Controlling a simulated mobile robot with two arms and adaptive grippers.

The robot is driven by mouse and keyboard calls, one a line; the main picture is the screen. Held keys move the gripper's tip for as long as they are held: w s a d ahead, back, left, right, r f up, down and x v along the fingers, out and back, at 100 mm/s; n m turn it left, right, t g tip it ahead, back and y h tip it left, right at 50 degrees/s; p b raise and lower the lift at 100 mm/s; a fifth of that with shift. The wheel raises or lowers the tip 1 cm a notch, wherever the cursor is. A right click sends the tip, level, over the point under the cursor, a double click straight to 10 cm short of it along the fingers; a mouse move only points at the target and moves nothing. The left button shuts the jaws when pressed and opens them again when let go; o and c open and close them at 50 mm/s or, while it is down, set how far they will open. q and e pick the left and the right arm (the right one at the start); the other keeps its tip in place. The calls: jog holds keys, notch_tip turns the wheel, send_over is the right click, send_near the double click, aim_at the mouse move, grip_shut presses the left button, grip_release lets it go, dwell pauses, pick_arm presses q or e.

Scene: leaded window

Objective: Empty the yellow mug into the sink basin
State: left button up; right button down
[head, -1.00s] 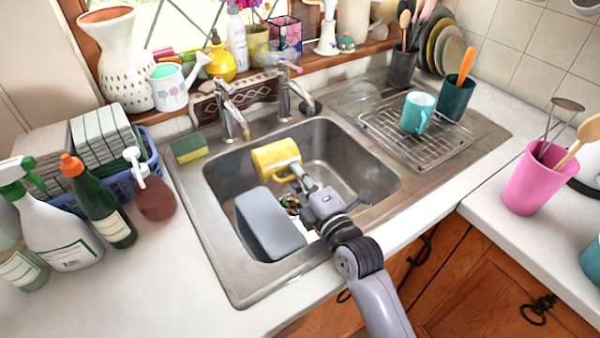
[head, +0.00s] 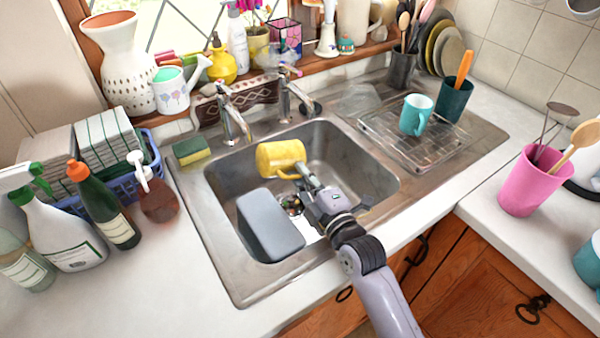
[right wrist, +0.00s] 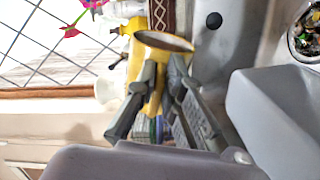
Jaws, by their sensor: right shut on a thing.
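My right gripper (head: 303,178) is shut on the mug from the near side. In the right wrist view the mug (right wrist: 137,62) sits at the fingertips (right wrist: 160,85), with its rim (right wrist: 165,41) showing as a brownish ellipse. Whether anything is left inside the mug cannot be seen. My left gripper is not in view.
A grey tub (head: 270,226) stands in the basin's near left, beside the drain strainer (head: 293,205). Two taps (head: 234,120) rise behind the basin. A teal mug (head: 415,114) stands on the wire rack (head: 430,145). Bottles (head: 105,205) crowd the left counter.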

jog(key=m+p, duration=0.1)
jog(key=m, duration=0.1)
jog(key=w+d+r+m+p, duration=0.1)
jog(key=m, duration=0.2)
jog(key=d+m+p, duration=0.1)
jog(key=m+p, duration=0.1)
jog(key=shift+w+d+r+m, duration=0.15)
jog(key=shift+d+r+m, duration=0.1)
jog(key=shift+m, duration=0.15)
